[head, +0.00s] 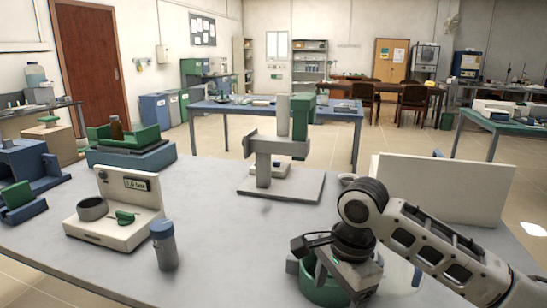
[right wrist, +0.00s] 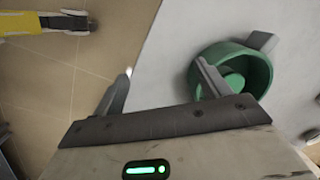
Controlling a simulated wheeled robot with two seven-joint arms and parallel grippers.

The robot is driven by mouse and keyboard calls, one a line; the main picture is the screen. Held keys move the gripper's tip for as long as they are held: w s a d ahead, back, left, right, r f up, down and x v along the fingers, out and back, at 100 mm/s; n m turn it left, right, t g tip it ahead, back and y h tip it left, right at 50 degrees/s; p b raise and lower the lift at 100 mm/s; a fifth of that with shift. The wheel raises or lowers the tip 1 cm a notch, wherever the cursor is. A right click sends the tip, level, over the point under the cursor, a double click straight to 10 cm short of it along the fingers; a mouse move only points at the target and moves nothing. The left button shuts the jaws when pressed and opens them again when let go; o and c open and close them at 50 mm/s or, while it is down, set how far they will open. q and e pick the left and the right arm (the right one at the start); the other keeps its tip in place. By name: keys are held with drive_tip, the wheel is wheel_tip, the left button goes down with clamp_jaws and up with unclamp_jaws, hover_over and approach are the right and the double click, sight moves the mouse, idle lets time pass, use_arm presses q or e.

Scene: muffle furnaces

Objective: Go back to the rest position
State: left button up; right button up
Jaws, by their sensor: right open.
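My right arm comes in from the right in the head view, with its gripper hanging over the front right of the grey table (head: 215,210). In the right wrist view my right gripper (right wrist: 162,82) is open, with nothing seen between its fingers. One finger overlaps the rim of a round green vessel (right wrist: 266,78) with a grey handle; I cannot tell if they touch. In the head view this vessel (head: 318,292) is partly hidden behind the gripper. My left gripper is in neither view.
A grey stand (head: 263,165) with a green head is mid-table. A white panel (head: 450,185) stands behind my right arm. At the left are a white device (head: 128,222), a grey-blue cylinder (head: 165,248) and a green-topped box (head: 130,155). The table's front middle is clear.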

drive_tip(key=s+a+f+n+t+y, duration=0.2)
drive_tip(key=s+a+f+n+y, duration=0.15)
drive_tip(key=f, duration=0.35)
drive_tip(key=s+a+f+n+t+y, duration=0.3)
drive_tip(key=a+f+n, duration=0.2)
drive_tip(key=f, duration=0.2)
drive_tip(key=s+d+f+n+t+h, duration=0.4)
drive_tip(key=s+d+n, duration=0.3)
drive_tip(key=s+d, duration=0.3)
drive_tip(key=shift+s+d+t, duration=0.25)
drive_tip(key=shift+d+t, duration=0.45)
drive_tip(key=shift+d, duration=0.15)
